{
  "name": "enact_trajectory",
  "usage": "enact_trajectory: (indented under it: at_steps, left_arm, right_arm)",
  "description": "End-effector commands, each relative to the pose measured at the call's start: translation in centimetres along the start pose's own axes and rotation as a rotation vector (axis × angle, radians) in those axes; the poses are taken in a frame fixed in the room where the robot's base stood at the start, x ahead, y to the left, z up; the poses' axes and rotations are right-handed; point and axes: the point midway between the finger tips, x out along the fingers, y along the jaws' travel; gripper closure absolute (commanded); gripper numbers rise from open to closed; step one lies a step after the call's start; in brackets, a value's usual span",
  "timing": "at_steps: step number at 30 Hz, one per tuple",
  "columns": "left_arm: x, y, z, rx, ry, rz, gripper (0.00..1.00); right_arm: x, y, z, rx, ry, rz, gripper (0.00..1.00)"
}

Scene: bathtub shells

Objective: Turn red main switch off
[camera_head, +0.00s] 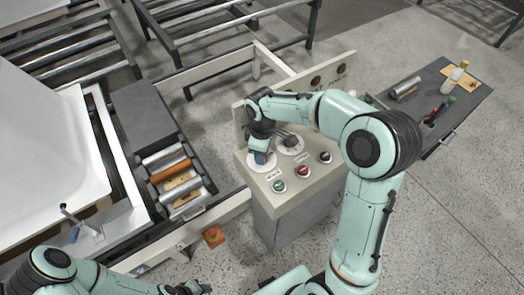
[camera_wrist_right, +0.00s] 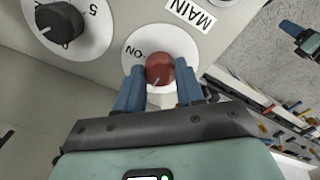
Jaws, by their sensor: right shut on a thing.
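In the head view my right gripper (camera_head: 262,157) reaches down onto the control box (camera_head: 240,200), and the arm and fingers hide the red switch. My left gripper (camera_head: 190,288) is low at the bottom edge, small and partly cut off, so its jaws are unclear.
A black dial (camera_wrist_right: 60,22) sits beside the switch. Green (camera_head: 279,186), red (camera_head: 303,171) and black (camera_head: 325,157) buttons line the box's front edge. A white tub shell (camera_head: 50,150) is at left; a grey tool table (camera_head: 435,100) stands at right.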

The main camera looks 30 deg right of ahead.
Motion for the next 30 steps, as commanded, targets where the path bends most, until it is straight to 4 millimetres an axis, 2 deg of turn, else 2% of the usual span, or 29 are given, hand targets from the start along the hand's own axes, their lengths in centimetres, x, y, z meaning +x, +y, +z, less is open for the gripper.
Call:
enact_trajectory:
  at_steps: [3, 4, 6, 15, 19, 23, 30]
  left_arm:
    - [0.0, 0.0, 0.0, 0.000, 0.000, 0.000, 0.57]
    - [0.0, 0.0, 0.0, 0.000, 0.000, 0.000, 0.57]
    - [0.0, 0.0, 0.0, 0.000, 0.000, 0.000, 0.57]
    - [0.0, 0.0, 0.0, 0.000, 0.000, 0.000, 0.57]
    - [-0.1, 0.1, -0.1, 0.000, 0.001, 0.000, 0.57]
    - [-0.4, 0.3, -0.3, 0.002, 0.004, 0.002, 0.57]
    - [-1.3, 0.8, -1.0, 0.005, 0.013, 0.004, 0.57]
  right_arm:
    - [-0.1, 0.1, -0.1, -0.001, 0.003, 0.004, 0.93]
    - [-0.1, 0.1, -0.1, -0.001, 0.003, 0.004, 0.59]
    - [-0.1, 0.1, -0.1, -0.001, 0.003, 0.003, 0.37]
    - [-0.1, 0.0, 0.0, 0.000, 0.001, 0.002, 0.37]
    - [-1.1, 0.1, -0.1, 0.000, 0.002, 0.003, 0.37]
    - [-3.5, 0.1, -0.1, 0.001, 0.007, 0.006, 0.37]
    - [-9.1, 0.1, -0.1, 0.000, 0.007, 0.006, 0.37]
